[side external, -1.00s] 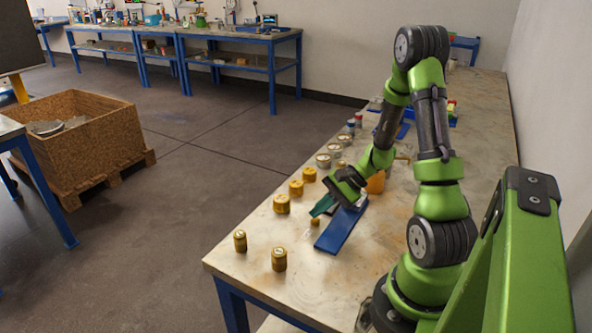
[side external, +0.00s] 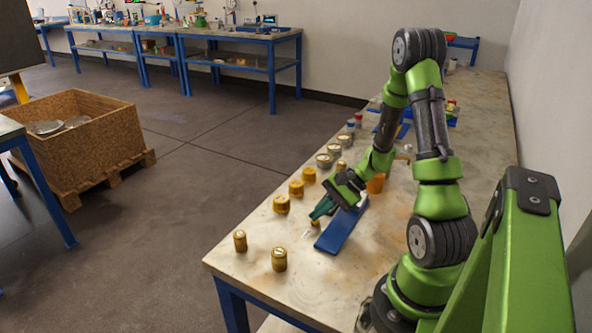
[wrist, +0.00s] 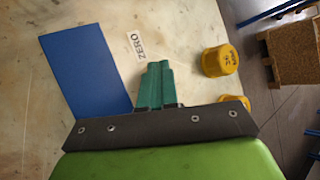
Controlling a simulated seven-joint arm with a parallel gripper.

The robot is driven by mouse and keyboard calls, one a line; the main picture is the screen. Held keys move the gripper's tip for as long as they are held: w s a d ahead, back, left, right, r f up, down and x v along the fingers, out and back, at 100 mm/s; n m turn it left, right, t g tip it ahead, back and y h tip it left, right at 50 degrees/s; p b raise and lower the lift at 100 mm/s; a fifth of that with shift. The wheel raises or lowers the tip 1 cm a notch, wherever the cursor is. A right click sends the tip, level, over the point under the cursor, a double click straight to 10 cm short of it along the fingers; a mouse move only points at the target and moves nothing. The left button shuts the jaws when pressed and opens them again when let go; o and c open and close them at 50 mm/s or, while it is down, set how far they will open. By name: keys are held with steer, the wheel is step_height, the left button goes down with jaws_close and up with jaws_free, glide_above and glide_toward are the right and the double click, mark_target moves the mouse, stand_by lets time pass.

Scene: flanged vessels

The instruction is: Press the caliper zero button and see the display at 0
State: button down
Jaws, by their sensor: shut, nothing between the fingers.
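My gripper (side external: 316,213) has green fingers, shut together and empty. It points down and left beside the blue board (side external: 341,232). In the wrist view the closed fingertips (wrist: 157,66) are just below a small white label reading ZERO (wrist: 134,46). The label lies on the table, right of the blue board (wrist: 85,68); in the side view a small pale patch (side external: 307,233) shows there. I cannot make out the caliper, its button or its display in either view; the fingers and wrist may hide them. Whether the fingertips touch anything cannot be told.
A yellow marked cylinder (wrist: 220,60) stands right of the fingers in the wrist view. Several brass-coloured cylinders stand along the table's left side, two nearest the front corner (side external: 279,260). An orange object (side external: 376,184) is behind my wrist. Bare table (side external: 375,255) lies right of the board.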

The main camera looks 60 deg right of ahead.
mark_target(319, 221)
steer(key=shift+r, duration=0.1)
stand_by(0.3)
steer(key=shift+r, duration=0.8)
steer(key=shift+r, duration=0.1)
steer(key=shift+r, duration=2.4)
steer(key=s+a+r+n+h, duration=0.2)
steer(key=a+r+n, duration=0.5)
steer(key=a+r, duration=0.1)
steer(key=s+a+r+n+h, duration=0.2)
steer(key=s+a+r+n, duration=0.1)
steer(key=a+r+n, duration=0.4)
steer(key=a+r, duration=0.1)
steer(key=a, duration=0.2)
steer(key=shift+a+r+n, duration=0.2)
steer(key=shift+a+n, duration=0.1)
steer(key=shift+a, duration=0.1)
